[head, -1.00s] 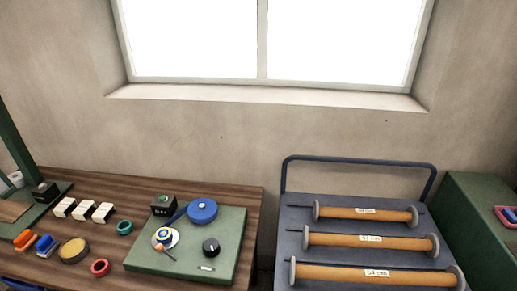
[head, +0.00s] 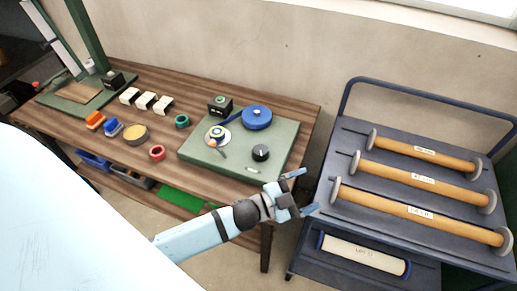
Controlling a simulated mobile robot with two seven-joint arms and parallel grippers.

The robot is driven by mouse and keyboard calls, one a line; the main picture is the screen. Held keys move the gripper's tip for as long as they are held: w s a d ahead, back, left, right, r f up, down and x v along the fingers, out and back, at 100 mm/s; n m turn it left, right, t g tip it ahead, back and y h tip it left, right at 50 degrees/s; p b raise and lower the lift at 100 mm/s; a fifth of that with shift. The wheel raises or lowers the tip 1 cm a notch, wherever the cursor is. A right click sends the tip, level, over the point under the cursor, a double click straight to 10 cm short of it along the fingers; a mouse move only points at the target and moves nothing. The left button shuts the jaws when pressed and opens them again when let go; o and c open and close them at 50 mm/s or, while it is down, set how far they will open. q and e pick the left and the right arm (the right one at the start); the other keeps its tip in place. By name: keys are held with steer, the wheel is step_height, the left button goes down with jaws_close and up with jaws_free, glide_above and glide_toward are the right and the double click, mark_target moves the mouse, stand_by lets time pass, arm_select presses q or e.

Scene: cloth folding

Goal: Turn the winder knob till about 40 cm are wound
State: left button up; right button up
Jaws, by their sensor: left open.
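The winder is on a green board (head: 238,165) at the right end of the wooden table. It carries a blue reel (head: 257,117), a small blue and yellow wheel (head: 217,132) on a white disc with an orange-handled crank (head: 211,144), and a black knob (head: 261,152) with a white mark. A black box (head: 220,105) with a green top stands behind the wheel. I cannot read any wound length. My left gripper (head: 302,191) is open and empty, in front and to the right of the board, apart from the knob. My right gripper is out of view.
A dark blue cart (head: 335,140) on the right holds labelled orange rolls (head: 415,212), with a white roll (head: 362,254) on its lower shelf. Left on the table (head: 185,90) are white blocks (head: 146,101), green and red rings (head: 157,153), a yellow-topped disc (head: 134,135) and brushes (head: 95,121).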

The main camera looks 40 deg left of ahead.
arm_select(q)
steer(key=w+d+r+m+g+h+b, duration=0.2)
steer(key=d+r+m+g+h, duration=0.15)
steer(key=m+g+h, duration=0.55)
steer(key=m+g+y+b, duration=0.6)
steer(key=m+y, duration=0.8)
steer(key=y, duration=0.6)
glide_toward(260, 149)
steer(key=shift+g, duration=0.5)
steer(key=f, duration=0.3)
steer(key=f+p, duration=0.1)
steer(key=f, duration=0.2)
steer(key=w+f+p, duration=0.1)
steer(key=f, duration=0.3)
steer(key=shift+f, duration=0.1)
steer(key=c, duration=0.9)
